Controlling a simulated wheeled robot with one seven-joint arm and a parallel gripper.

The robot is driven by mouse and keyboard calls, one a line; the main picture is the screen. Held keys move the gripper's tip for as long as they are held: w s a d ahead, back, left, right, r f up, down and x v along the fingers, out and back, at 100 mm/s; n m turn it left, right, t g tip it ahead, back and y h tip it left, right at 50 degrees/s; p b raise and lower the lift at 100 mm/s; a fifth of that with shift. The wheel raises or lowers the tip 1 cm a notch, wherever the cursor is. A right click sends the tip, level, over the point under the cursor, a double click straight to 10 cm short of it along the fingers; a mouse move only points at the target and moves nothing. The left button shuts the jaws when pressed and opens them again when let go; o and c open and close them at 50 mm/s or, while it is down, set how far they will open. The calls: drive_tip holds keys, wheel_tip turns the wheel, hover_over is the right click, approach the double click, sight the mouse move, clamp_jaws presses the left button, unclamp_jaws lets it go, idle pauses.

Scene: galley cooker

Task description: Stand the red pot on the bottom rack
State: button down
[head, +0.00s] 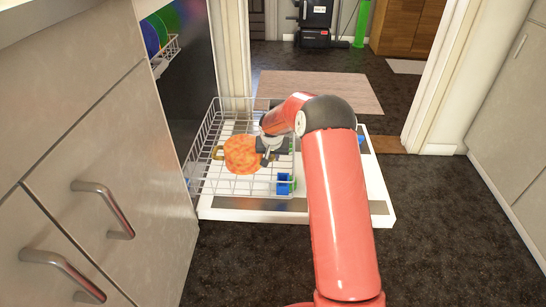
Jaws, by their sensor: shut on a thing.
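The red pot (242,155), orange-red with a brass-coloured side handle, is over the bottom rack (208,178) of the dishwasher, inside the rack's outline. My gripper (267,156) is shut on the pot at its right side. The pot looks roughly upright. Whether its base touches the rack wires cannot be told from this view. The fingertips are partly hidden by my own wrist. The white wire rack is pulled out over the lowered dishwasher door (380,207).
Small blue pieces (284,184) are at the rack's front right. An upper rack (165,55) with blue and green plates (160,30) is at upper left. Drawers with handles (105,207) border the left side. Dark floor (440,230) is clear at right.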

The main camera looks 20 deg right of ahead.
drive_tip(key=shift+r, duration=0.1)
drive_tip(key=c, duration=1.4)
unclamp_jaws()
drive_tip(key=shift+o, duration=0.2)
